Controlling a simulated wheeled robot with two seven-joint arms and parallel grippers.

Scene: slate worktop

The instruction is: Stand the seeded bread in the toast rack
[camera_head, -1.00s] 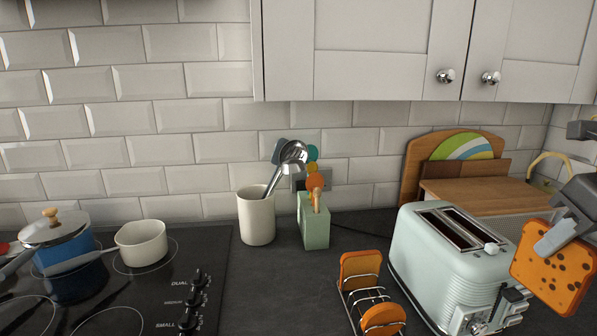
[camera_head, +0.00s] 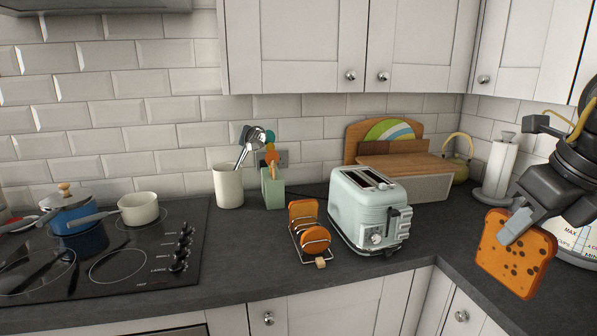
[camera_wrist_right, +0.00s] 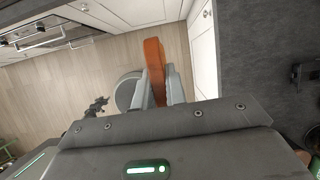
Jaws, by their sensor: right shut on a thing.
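The seeded bread (camera_head: 515,255) is an orange-brown slice with dark seeds. My right gripper (camera_head: 516,224) is shut on its upper edge and holds it in the air at the right of the head view. In the right wrist view the slice (camera_wrist_right: 154,62) shows edge-on between the two fingers (camera_wrist_right: 158,92). The toast rack (camera_head: 298,243) is a wire rack on the worktop, left of the toaster. It holds a slice at its back (camera_head: 303,210) and a rounder piece toward its front (camera_head: 315,238). My left gripper is not in view.
The mint toaster (camera_head: 365,208) stands between the rack and the held bread. A utensil crock (camera_head: 228,188) and a green block (camera_head: 272,190) stand behind the rack. The hob (camera_head: 110,255) is at left. Bare worktop (camera_head: 240,262) lies left of the rack.

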